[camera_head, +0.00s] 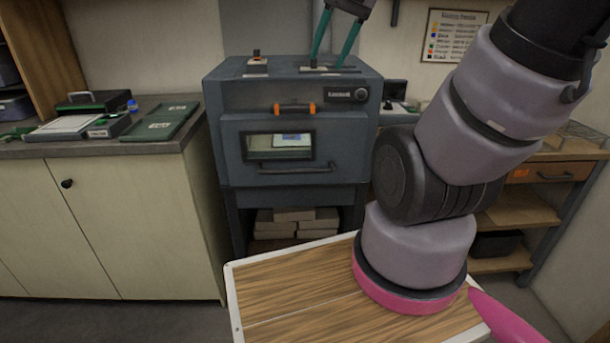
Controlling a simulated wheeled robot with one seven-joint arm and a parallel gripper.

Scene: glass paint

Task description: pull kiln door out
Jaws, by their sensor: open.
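The kiln (225,110) is a dark grey-blue box on a stand in the middle of the view. Its door (237,150) is on the front and looks shut. The door has a small window (280,147) with something pale and blue visible inside, and a dark horizontal handle bar (290,170) below it. Two orange pieces flank a dark bar (295,108) above the door. My gripper (326,65) is at the top, with two teal fingers pointing down, apart and empty. It shows over the kiln's top, well above the handle; its distance from the top is unclear.
A wooden-topped tray (290,285) lies in front, below the kiln. Pale bricks (293,215) sit in the kiln's stand. A counter (150,150) at left holds a green board (160,122). A wooden shelf unit (510,215) stands at right, partly behind my arm.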

